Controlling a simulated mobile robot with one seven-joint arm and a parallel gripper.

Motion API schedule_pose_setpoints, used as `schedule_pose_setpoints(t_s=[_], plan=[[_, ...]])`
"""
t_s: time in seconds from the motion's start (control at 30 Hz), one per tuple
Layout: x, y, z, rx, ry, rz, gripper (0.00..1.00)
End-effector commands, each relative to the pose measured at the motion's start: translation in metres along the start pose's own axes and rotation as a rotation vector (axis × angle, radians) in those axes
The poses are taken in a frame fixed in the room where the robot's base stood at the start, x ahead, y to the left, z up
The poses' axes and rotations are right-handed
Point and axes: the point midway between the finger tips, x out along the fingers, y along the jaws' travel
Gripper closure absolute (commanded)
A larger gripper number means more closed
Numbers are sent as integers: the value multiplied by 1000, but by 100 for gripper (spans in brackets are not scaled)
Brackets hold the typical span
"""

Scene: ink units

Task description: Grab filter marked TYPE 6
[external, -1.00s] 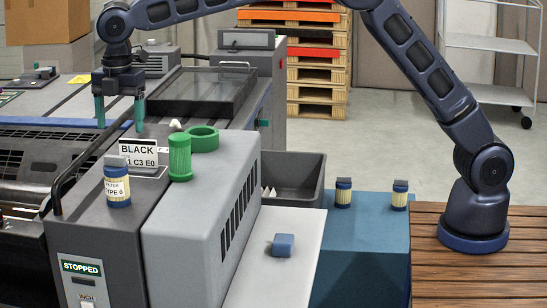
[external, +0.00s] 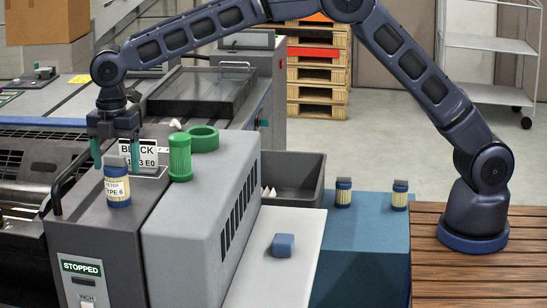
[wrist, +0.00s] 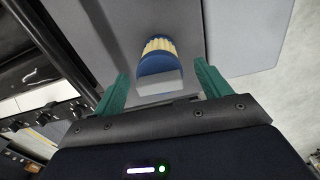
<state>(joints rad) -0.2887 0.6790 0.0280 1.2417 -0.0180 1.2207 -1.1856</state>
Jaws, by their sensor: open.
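The filter marked TYPE 6 (external: 117,187) stands upright on the dark grey ink unit (external: 115,235). It has a blue body, a cream label and a grey top. My gripper (external: 116,158) is open, with its green fingers just above and behind the filter in the external view. In the wrist view, the filter (wrist: 157,60) lies ahead, between the lines of the two green fingers (wrist: 160,82). Its label text is not readable there. The fingers are apart from it as far as I can see.
A green ribbed cylinder (external: 180,158) and green ring (external: 203,139) are right of the filter. A BLACK sign (external: 146,152) stands behind it, partly covered by a finger. Two other filters (external: 343,193) (external: 399,196) stand on the blue surface. A blue block (external: 283,245) lies on the white top.

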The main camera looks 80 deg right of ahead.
Motion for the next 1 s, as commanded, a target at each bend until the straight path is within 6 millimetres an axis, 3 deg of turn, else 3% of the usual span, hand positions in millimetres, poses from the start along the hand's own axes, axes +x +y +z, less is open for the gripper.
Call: schedule_pose_setpoints(t_s=[0.2,0.43,0.47,0.7,1.0], plan=[[28,1,0,0,-2,-1,24],[31,1,0,0,-1,0,24],[31,1,0,0,-1,0,26],[31,1,0,0,-1,0,73],[28,1,0,0,0,1,74]])
